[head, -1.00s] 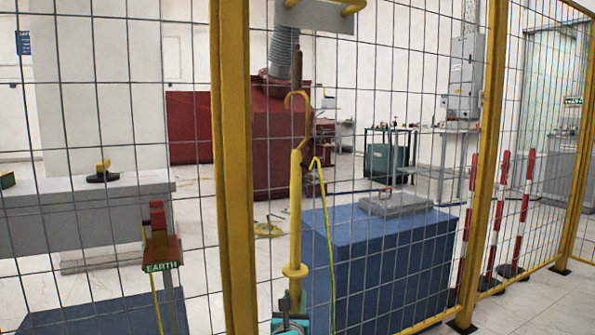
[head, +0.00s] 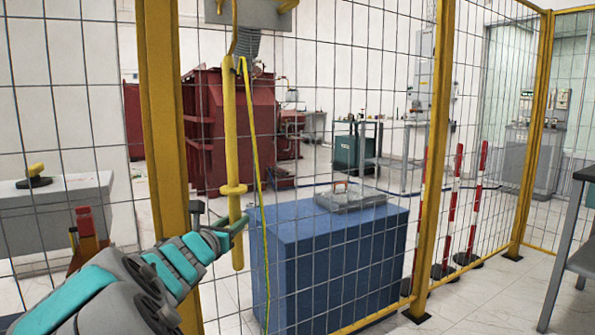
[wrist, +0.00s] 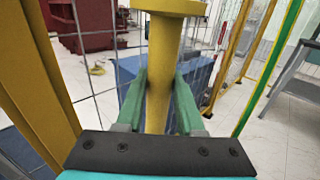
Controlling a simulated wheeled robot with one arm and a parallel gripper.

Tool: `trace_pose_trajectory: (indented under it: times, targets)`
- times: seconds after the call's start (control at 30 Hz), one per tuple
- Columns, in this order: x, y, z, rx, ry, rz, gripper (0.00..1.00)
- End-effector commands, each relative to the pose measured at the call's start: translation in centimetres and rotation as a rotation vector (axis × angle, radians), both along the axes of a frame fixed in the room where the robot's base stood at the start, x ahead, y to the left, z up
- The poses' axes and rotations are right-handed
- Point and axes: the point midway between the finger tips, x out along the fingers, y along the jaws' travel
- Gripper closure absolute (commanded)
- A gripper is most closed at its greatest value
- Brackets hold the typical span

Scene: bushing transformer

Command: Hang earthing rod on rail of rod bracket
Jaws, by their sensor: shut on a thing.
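The yellow earthing rod (head: 231,130) stands upright in front of the mesh fence in the head view, with a disc-shaped guard low on it. My gripper (head: 241,224) is shut on the rod just below that guard. In the wrist view the green fingers of my gripper (wrist: 160,100) lie on both sides of the rod (wrist: 162,65). A yellow-green cable (head: 256,160) hangs beside the rod. The rod bracket (head: 258,12) shows partly at the top edge of the head view. The rod's upper end is close to it; whether it touches the rail I cannot tell.
The mesh fence has yellow posts (head: 165,150) close behind the rod. Beyond it stand a blue box (head: 330,260), a red transformer (head: 215,120) and red-white poles (head: 453,205). A grey table (head: 575,260) stands at the right edge.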

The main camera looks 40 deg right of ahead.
Motion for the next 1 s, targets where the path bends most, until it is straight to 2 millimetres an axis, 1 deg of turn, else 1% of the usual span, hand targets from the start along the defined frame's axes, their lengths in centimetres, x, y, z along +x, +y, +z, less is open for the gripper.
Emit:
trace_pose_trajectory:
  times: [0.03, 0.1, 0.2, 0.3, 0.4, 0.5, 0.63, 0.77, 1.0]
  targets:
    - [-1.4, -1.9, 2.1, 0.001, -0.012, -0.056, 1.0]
    - [-3.5, -4.2, 4.1, -0.001, -0.009, -0.129, 1.0]
    - [-6.3, -7.0, 6.9, -0.006, -0.006, -0.216, 1.0]
    - [-8.3, -8.7, 8.9, -0.008, -0.002, -0.268, 1.0]
    - [-9.7, -9.6, 10.2, -0.008, 0.002, -0.294, 1.0]
    - [-10.5, -10.1, 11.1, -0.007, 0.005, -0.306, 1.0]
    - [-10.8, -10.4, 11.5, -0.005, 0.006, -0.312, 1.0]
    - [-10.2, -10.5, 11.4, -0.005, 0.008, -0.31, 1.0]
    - [-8.7, -10.8, 11.4, -0.005, 0.008, -0.31, 1.0]
